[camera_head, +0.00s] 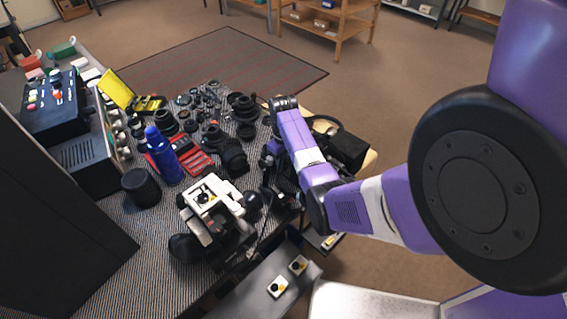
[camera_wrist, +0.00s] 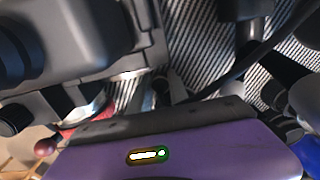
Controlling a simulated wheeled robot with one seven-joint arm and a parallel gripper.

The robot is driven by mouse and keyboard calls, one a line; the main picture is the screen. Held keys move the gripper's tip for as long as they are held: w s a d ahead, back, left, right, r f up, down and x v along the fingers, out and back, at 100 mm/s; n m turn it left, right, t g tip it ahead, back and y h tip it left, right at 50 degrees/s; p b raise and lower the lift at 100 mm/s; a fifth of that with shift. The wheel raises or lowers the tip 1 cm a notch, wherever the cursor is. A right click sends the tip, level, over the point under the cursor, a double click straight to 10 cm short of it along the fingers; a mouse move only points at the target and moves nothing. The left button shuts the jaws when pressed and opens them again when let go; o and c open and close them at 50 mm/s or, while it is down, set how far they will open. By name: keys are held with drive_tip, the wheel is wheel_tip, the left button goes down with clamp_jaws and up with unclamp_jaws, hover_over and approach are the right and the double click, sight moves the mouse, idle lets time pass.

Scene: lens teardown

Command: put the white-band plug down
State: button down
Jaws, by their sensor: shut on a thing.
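My gripper shows in the wrist view (camera_wrist: 163,94), with its purple body across the bottom of the picture and its fingers dark and partly in shadow. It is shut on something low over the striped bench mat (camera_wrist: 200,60). I cannot clearly make out the white-band plug in either view; the fingers and nearby gear hide what is held. In the head view my purple arm reaches over the right edge of the bench and covers the gripper.
A black device fills the upper left of the wrist view (camera_wrist: 60,45), close to my gripper. A dark cable (camera_wrist: 245,72) crosses the mat. In the head view, a white-topped instrument (camera_head: 212,197), a blue bottle (camera_head: 163,155) and several lenses crowd the bench.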

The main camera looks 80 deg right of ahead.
drive_tip(key=shift+f, duration=0.2)
drive_tip(key=c, duration=1.2)
unclamp_jaws()
drive_tip(key=shift+c, duration=0.2)
